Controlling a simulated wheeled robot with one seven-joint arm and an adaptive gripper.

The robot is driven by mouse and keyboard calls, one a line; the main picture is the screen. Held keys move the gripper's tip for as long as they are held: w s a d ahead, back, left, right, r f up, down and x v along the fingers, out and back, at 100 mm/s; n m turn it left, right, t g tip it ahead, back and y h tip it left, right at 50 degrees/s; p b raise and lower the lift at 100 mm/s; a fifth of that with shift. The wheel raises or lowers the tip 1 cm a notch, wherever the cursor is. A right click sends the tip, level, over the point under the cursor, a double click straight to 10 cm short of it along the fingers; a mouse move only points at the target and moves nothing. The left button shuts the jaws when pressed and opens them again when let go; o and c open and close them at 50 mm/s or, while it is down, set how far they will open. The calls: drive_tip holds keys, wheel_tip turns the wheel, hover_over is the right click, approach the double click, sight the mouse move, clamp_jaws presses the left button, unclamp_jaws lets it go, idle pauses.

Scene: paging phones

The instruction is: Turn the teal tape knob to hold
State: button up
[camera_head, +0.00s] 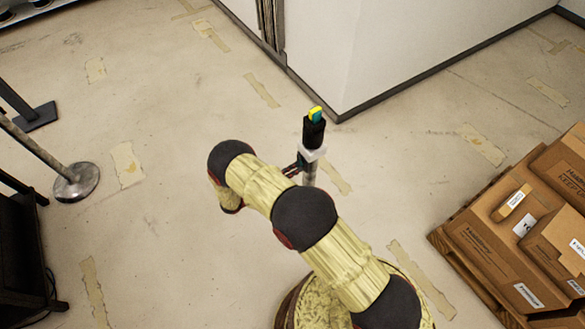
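A narrow post-like fixture (313,134) stands near the middle, beyond my arm. It has a grey shaft, a white collar and a dark upper part. Its small yellow tip has a teal patch (311,117) on the side. I cannot tell whether this patch is the tape knob or how it is turned. What looks like my gripper (297,167) is a small dark shape just left of the shaft, below the white collar. Most of it is hidden behind my yellow forearm. I cannot tell whether it touches the fixture, or whether its fingers are open.
A white wall corner (345,60) rises behind the fixture. Cardboard boxes (495,240) sit on a wooden pallet at right. A stanchion base (76,182) and dark furniture (20,255) are at left. The taped floor (170,110) between is mostly clear.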

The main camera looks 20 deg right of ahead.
clamp_jaws()
drive_tip(key=shift+m, duration=0.4)
drive_tip(key=m+b, duration=0.7)
drive_tip(key=m, duration=0.9)
drive_tip(key=shift+m, duration=0.7)
drive_tip(key=shift+o, duration=1.3)
unclamp_jaws()
